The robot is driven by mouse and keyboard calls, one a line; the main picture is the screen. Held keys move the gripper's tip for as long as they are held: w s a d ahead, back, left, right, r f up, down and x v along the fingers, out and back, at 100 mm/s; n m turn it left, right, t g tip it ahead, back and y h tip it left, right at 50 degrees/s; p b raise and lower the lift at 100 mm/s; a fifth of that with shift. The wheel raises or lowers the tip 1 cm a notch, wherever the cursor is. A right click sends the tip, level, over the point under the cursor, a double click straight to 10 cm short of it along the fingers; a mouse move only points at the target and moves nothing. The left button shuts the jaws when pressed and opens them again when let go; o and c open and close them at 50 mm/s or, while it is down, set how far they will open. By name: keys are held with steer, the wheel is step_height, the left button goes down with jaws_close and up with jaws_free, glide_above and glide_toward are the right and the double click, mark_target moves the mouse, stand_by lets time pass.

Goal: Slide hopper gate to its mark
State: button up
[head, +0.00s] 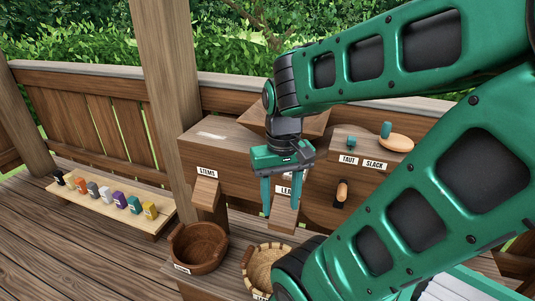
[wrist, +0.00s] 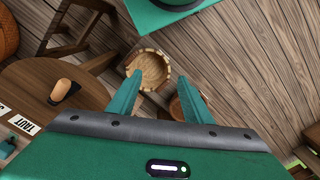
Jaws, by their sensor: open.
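A brown wooden hopper box (head: 230,150) stands along the rail in the head view. A label reading STEMS sits above a sloped chute (head: 206,193) at its left. A second chute (head: 284,215) is partly behind my gripper, and its label is mostly covered. I cannot tell which part is the gate. My gripper (head: 281,203) is open and empty, pointing down in front of the second chute. In the wrist view my gripper (wrist: 158,80) has its fingers apart, with a light basket (wrist: 150,70) seen beyond them.
A dark wooden bowl (head: 198,246) and a light basket (head: 262,268) stand below the chutes. To the right are TAUT and SLACK labels (head: 362,162), and a wooden handle (head: 342,193). A board with several coloured jars (head: 110,201) lies at left.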

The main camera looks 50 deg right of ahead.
steer(key=w+d+r+m+h, duration=0.25)
steer(key=w+d+m, duration=0.25)
steer(key=w+d, duration=0.4)
steer(key=w+d+r+m+h, duration=0.25)
steer(key=w+d+m, duration=0.4)
steer(key=w, duration=0.45)
steer(key=shift+n+t, duration=0.3)
steer(key=shift+n, duration=0.05)
steer(key=x, duration=1)
steer(key=shift+s+f, duration=0.15)
steer(key=shift+s, duration=0.05)
jaws_close()
